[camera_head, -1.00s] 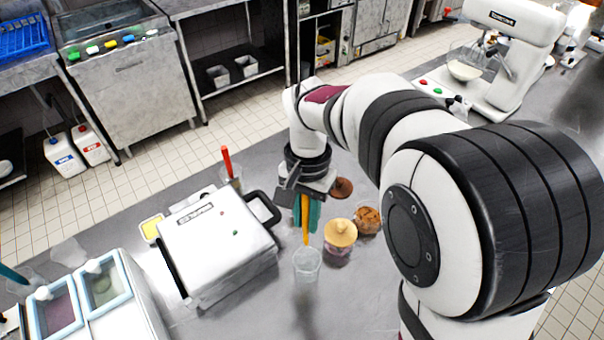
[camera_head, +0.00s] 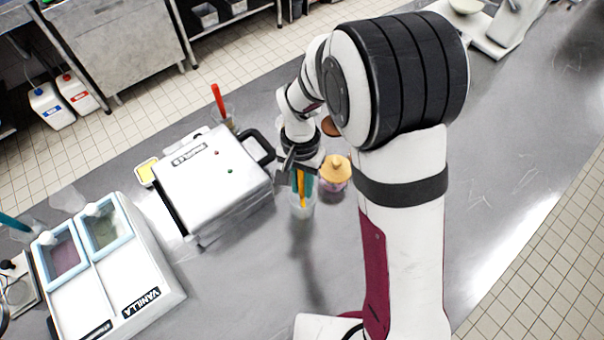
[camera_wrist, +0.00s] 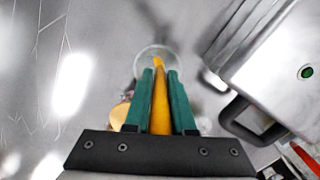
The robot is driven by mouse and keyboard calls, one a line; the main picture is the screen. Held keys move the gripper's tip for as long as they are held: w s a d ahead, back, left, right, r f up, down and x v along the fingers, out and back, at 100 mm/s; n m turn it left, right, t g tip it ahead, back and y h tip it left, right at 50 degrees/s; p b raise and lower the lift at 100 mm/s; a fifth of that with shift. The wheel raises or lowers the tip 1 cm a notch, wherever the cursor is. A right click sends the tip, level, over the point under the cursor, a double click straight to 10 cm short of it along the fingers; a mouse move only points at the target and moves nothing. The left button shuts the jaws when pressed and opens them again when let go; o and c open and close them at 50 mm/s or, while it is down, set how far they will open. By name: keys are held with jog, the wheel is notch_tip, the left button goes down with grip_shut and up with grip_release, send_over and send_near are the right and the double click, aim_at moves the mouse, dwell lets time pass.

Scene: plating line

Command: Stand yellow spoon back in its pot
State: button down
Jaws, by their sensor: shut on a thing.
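The yellow spoon (camera_head: 301,186) hangs handle-down from my gripper (camera_head: 304,177), which is shut on it between two green fingers. In the wrist view the spoon (camera_wrist: 160,95) lies between the green fingers of my gripper (camera_wrist: 161,88), its tip over the round mouth of a clear pot. The clear pot (camera_head: 302,210) stands on the steel counter right under my gripper, and it also shows in the wrist view (camera_wrist: 141,66). The spoon's lower end overlaps the pot in the head view and appears inside its rim; how deep it reaches cannot be told.
A white waffle maker (camera_head: 213,180) with a black handle stands just left of the pot. A jar with a tan lid (camera_head: 335,168) stands close at right. A red-handled utensil (camera_head: 218,100) stands in a container behind. The counter in front is clear.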

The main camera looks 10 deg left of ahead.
jog(key=shift+f, duration=0.25)
jog(key=c, duration=0.7)
grip_release()
jog(key=r, duration=0.5)
jog(key=w+r, duration=0.1)
jog(key=r, duration=0.9)
jog(key=shift+w+a+r, duration=0.2)
jog(key=shift+w+r, duration=0.15)
jog(key=shift+w, duration=0.05)
jog(key=s+d, duration=0.3)
jog(key=s, duration=0.3)
jog(key=s+d+m+y, duration=0.1)
jog(key=s+d, duration=0.3)
jog(key=s, duration=0.3)
jog(key=s+d+t+y, duration=0.1)
jog(key=s+d, duration=0.3)
jog(key=s, duration=0.3)
jog(key=shift+f+m, duration=0.25)
jog(key=shift+m, duration=0.15)
